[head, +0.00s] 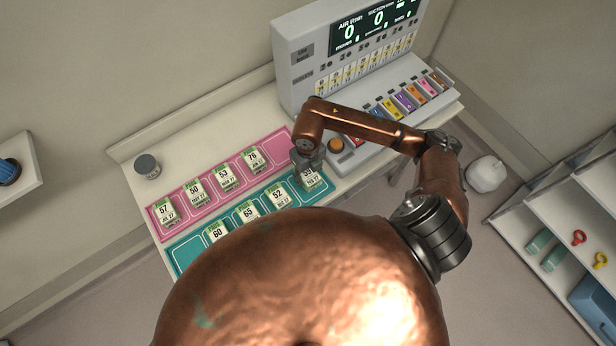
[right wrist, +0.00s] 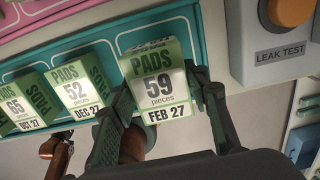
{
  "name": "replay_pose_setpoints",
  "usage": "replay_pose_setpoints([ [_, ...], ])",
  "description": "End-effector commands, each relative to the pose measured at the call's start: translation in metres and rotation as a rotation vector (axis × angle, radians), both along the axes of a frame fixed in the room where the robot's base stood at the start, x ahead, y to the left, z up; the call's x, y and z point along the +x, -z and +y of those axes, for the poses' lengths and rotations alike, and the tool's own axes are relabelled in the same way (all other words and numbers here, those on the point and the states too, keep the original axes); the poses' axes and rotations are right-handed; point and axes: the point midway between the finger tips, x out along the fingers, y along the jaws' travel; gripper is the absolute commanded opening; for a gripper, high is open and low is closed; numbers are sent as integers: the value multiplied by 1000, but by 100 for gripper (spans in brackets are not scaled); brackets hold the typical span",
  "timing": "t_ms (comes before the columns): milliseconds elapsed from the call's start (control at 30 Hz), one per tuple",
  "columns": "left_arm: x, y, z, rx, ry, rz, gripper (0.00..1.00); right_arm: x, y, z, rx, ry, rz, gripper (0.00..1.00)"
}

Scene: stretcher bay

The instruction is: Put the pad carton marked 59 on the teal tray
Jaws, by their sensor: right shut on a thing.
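The pad carton marked 59 (head: 309,180) is white and green, at the right end of the teal tray (head: 184,254) in the head view, partly hidden by my right gripper (head: 308,163). In the right wrist view the carton (right wrist: 158,88) stands between the two fingers of my right gripper (right wrist: 165,105), which is shut on it. The teal tray (right wrist: 192,38) shows behind the carton there. I cannot tell whether the carton touches the tray. Cartons 60, 65 and 52 (head: 278,196) stand in a row on the teal tray, left of carton 59. My left gripper is not in view.
A pink tray (head: 276,138) with cartons 57, 50, 53 and 76 lies behind the teal one. A grey machine (head: 297,75) with an orange leak-test button (head: 335,145) stands close right of the trays. A dark-lidded jar (head: 148,166) stands at the shelf's left.

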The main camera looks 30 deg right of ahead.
Motion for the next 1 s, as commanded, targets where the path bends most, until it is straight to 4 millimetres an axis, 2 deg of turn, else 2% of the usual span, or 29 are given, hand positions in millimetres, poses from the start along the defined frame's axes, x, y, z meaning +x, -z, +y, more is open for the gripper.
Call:
replay_pose_setpoints([
  [267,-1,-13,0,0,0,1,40,2,31,-1,1,1,3,13],
  [633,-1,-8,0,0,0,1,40,3,39,-2,0,0,0,13],
  [667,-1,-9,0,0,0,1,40,2,38,-2,0,0,1,45],
  [900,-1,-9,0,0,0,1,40,2,37,-2,0,0,1,60],
  [1000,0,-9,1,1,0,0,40,2,37,-2,0,0,1,60],
])
